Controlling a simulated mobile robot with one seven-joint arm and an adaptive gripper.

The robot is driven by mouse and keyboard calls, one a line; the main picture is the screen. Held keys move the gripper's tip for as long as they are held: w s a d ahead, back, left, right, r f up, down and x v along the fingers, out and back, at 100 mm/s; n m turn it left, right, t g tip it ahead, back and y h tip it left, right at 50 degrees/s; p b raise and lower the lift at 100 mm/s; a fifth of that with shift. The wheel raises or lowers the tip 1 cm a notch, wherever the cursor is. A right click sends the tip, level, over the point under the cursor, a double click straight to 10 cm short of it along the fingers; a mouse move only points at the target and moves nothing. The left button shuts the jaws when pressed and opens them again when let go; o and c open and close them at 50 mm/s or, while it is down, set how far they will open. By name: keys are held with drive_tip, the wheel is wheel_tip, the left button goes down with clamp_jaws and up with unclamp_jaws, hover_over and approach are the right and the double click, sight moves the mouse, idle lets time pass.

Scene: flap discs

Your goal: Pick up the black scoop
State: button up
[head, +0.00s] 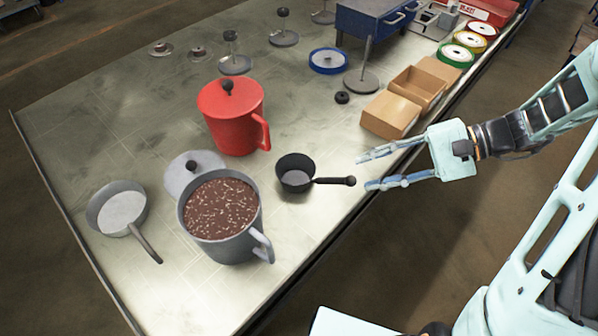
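The black scoop (296,174) sits upright on the metal table (110,112), a small dark cup with a straight handle pointing right and ending in a round knob. My gripper (363,172) is to the right of the scoop, its two pale fingers spread apart and pointing left. The handle's knob lies near the gap between the fingertips. I cannot tell from this one view how high the fingers are above the handle. Nothing is held in the gripper.
A grey pot (233,243) full of brown granules stands left of the scoop, with a grey lid (180,176) behind it. A red lidded pot (233,125), a grey pan (105,210) and cardboard boxes (389,116) stand around. The table's right edge is near the gripper.

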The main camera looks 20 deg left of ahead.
sight(335, 181)
drive_tip(key=x, duration=0.7)
drive_tip(key=shift+s+a+r+p, duration=0.25)
drive_tip(key=shift+s+p, duration=0.15)
drive_tip(key=shift+a+f, duration=0.3)
drive_tip(key=shift+a, duration=0.1)
clamp_jaws()
